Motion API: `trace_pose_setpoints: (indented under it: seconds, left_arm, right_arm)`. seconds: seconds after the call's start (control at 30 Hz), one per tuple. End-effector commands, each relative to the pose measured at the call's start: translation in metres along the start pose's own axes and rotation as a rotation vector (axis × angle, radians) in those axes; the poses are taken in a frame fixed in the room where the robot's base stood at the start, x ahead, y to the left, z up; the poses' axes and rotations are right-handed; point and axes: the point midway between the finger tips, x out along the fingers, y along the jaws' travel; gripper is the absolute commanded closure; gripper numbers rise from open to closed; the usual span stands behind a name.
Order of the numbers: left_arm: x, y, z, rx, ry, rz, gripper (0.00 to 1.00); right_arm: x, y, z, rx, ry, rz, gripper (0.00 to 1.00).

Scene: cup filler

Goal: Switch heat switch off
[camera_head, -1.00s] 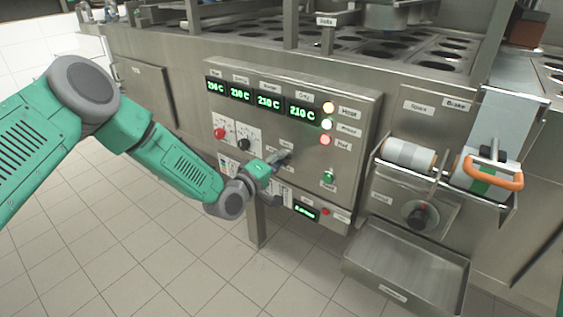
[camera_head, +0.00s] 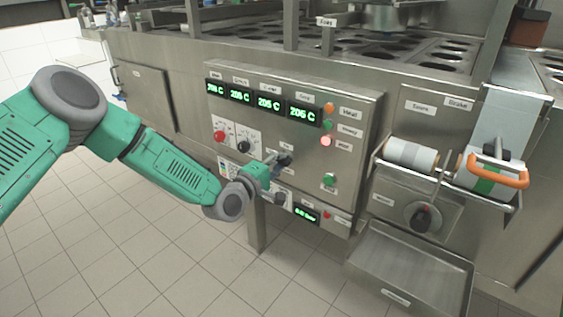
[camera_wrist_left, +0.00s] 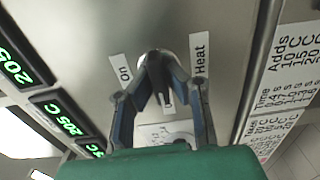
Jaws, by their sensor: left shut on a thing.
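The heat switch is a dark rotary knob (camera_head: 286,159) on the steel control panel (camera_head: 345,180). In the left wrist view its round base (camera_wrist_left: 154,58) sits between the "On" and "Heat" labels. My left gripper (camera_head: 277,163) reaches the panel from the left; in the wrist view its fingers (camera_wrist_left: 162,88) are closed around the knob, hiding most of it. The knob's exact angle is hard to read. The temperature displays (camera_head: 268,104) show 205 C. The lamp by the Heat label (camera_head: 329,107) is dull orange, the lamp below it dull green. The red lamp (camera_head: 326,141) glows.
A red button (camera_head: 220,136) and a black knob (camera_head: 243,146) sit left of my gripper. A green button (camera_head: 329,180) is to its right. A steel tray (camera_head: 410,270) and a roller with an orange handle (camera_head: 497,178) jut out at right. Open floor lies left.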

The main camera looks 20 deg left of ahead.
Motion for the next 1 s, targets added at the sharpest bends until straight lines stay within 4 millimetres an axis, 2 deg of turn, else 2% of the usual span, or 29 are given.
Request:
trace_pose_setpoints:
  seconds: [0.03,0.07,0.1,0.13,0.43,0.57,0.67,1.0]
  left_arm:
    - [-0.005,-0.010,0.001,-0.005,-0.002,-0.022,1.00]
    - [-0.005,-0.010,0.001,-0.005,-0.002,-0.022,1.00]
    - [-0.005,-0.010,0.001,-0.004,-0.002,-0.021,0.78]
    - [-0.005,-0.010,0.000,-0.004,-0.001,-0.021,0.69]
    - [-0.003,-0.005,0.000,-0.002,0.000,-0.010,0.69]
    - [-0.011,-0.004,0.000,-0.001,0.000,-0.009,0.69]
    - [-0.026,-0.004,-0.001,-0.004,0.001,-0.010,0.69]
    - [-0.097,-0.006,-0.002,-0.006,0.002,-0.013,0.69]
  right_arm:
    - [0.000,0.000,0.000,0.000,0.000,0.000,1.00]
    - [0.000,0.000,0.000,0.000,0.000,0.000,1.00]
    - [0.000,0.000,0.000,0.000,0.000,0.000,1.00]
    - [0.000,0.000,0.000,0.000,0.000,0.000,1.00]
    - [0.000,0.000,0.000,0.000,0.001,0.000,1.00]
    - [-0.001,0.000,0.002,0.000,0.003,0.000,1.00]
    - [-0.001,0.000,0.002,0.000,0.003,0.000,1.00]
    - [-0.001,0.000,0.001,0.000,0.003,0.000,1.00]
